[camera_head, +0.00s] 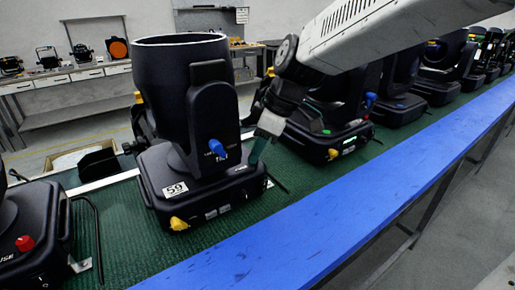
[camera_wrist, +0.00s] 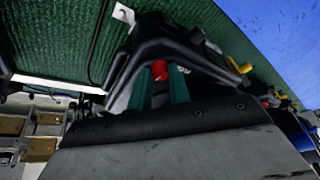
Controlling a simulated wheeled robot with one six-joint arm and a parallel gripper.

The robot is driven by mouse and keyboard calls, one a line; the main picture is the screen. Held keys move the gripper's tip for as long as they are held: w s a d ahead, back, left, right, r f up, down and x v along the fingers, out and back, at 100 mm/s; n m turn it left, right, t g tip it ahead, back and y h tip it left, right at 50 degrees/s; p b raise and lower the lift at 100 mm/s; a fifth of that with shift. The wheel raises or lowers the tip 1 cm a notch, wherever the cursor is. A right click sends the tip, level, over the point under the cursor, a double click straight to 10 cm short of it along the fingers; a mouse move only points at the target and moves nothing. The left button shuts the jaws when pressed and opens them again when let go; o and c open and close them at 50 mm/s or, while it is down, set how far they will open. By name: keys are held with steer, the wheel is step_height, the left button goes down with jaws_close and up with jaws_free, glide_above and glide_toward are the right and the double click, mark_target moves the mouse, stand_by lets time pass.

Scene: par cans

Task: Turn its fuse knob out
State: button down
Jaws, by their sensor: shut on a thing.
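A black stage light (camera_head: 185,110) with a "59" label stands on the green bench mat, with a blue knob (camera_head: 217,148) on its yoke and yellow knobs on its base. My gripper (camera_head: 256,158) is at the right end of this base in the head view. In the wrist view, my gripper's teal fingers (camera_wrist: 160,92) are shut on a red knob (camera_wrist: 160,70) at a black housing (camera_wrist: 185,48). The knob is hidden in the head view. I cannot tell how far it is turned.
Another black light (camera_head: 20,235) with a red knob (camera_head: 25,243) stands at the left. More lights (camera_head: 330,125) line the bench to the right, close to my arm. A blue bench edge (camera_head: 330,220) runs along the front. A side table (camera_head: 60,80) with lamps stands behind.

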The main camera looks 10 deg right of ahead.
steer(key=m+t, duration=0.1)
steer(key=m, duration=0.2)
steer(key=shift+s+a, duration=0.1)
steer(key=shift+s, duration=0.05)
steer(key=shift+s+a+m+t+h, duration=0.1)
steer(key=shift+m+t+h, duration=0.55)
steer(key=shift+m, duration=1.25)
steer(key=c, duration=1.3)
jaws_free()
steer(key=shift+r, duration=0.1)
steer(key=v, duration=0.7)
steer(key=shift+r, duration=0.35)
steer(key=shift+s, duration=0.1)
